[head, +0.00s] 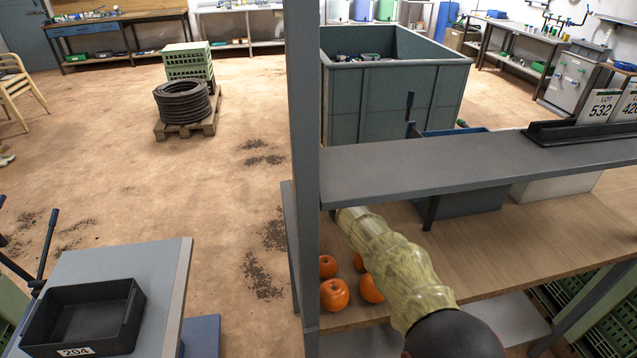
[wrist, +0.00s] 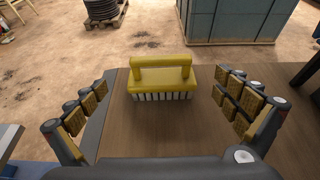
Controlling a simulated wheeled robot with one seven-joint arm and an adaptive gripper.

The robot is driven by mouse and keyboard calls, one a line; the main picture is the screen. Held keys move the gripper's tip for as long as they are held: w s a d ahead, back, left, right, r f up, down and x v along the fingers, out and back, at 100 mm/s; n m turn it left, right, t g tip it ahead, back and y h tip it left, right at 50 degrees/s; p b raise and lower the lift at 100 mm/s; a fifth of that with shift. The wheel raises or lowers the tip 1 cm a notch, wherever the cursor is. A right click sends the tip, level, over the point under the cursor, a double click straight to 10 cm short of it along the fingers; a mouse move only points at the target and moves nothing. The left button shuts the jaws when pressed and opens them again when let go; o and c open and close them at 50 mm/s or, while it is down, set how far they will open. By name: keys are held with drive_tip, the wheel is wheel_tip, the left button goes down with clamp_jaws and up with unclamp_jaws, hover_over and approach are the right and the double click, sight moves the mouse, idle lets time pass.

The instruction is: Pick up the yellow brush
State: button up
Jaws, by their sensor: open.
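The yellow brush (wrist: 162,80) stands on the wooden shelf board (wrist: 140,138) in the wrist view, with its handle on top and pale bristles facing down. My gripper (wrist: 165,112) is open, with one padded finger to the left of the brush and one to the right. Both fingers are apart from the brush, and nothing is held. The brush lies ahead of the palm, near the board's far edge. In the head view, my sleeved arm reaches in under the upper shelf, and the brush and gripper are hidden there.
Several orange fruits (head: 335,294) lie on the wooden board left of my arm. A grey upper shelf (head: 450,170) and a post (head: 302,180) border the space. A blue-grey bin (head: 470,203) stands behind. A black tray (head: 82,318) sits on a separate table at left.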

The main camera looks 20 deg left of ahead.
drive_tip(key=shift+b+x, duration=0.4)
drive_tip(key=shift+x, duration=2.55)
drive_tip(key=c, duration=1.5)
drive_tip(key=shift+o, duration=0.2)
drive_tip(key=shift+r, duration=0.2)
